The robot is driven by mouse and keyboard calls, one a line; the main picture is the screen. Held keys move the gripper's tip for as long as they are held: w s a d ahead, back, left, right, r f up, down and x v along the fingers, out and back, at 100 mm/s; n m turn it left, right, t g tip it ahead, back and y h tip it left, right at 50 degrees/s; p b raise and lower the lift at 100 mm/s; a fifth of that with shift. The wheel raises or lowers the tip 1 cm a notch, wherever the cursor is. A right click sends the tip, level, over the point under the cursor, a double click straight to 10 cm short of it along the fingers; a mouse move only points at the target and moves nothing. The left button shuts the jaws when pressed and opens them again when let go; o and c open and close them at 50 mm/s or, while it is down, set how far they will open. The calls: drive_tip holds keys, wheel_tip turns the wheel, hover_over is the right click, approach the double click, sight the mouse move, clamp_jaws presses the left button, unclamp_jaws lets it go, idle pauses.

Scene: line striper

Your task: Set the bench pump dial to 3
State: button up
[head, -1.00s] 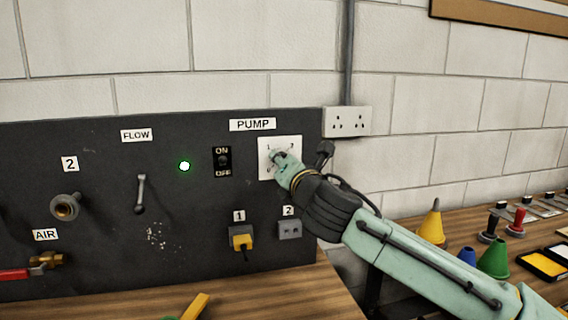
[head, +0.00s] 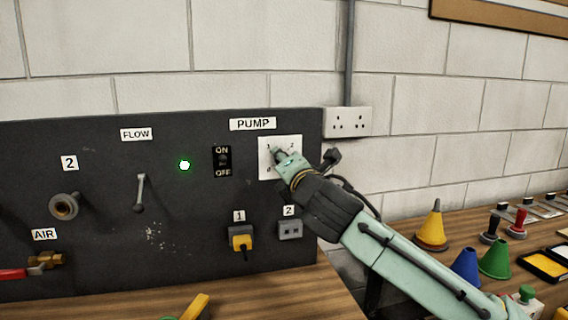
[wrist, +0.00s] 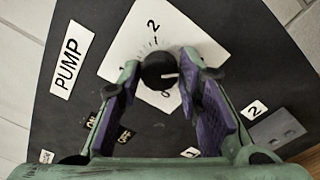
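The pump dial (wrist: 158,70) is a round black knob with a white mark, on a white square plate (wrist: 128,52). The plate shows 0, 1 and 2 in the wrist view; where a 3 would stand is hidden by a finger. The white mark points right in that view, away from the 1 and toward the hidden corner. My gripper (wrist: 160,68) has its two purple-padded fingers on either side of the knob and looks shut on it. In the head view my gripper (head: 280,155) is at the plate (head: 265,160) and covers the dial.
Above the plate is the PUMP label (head: 253,124); left of it is the ON/OFF switch (head: 222,161). Sockets 1 (head: 241,238) and 2 (head: 290,230) lie below. Coloured cones (head: 495,259) stand on the right bench, under my arm's side.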

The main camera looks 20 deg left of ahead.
drive_tip(key=o, duration=0.3)
drive_tip(key=v, duration=1.2)
drive_tip(key=shift+d, duration=0.15)
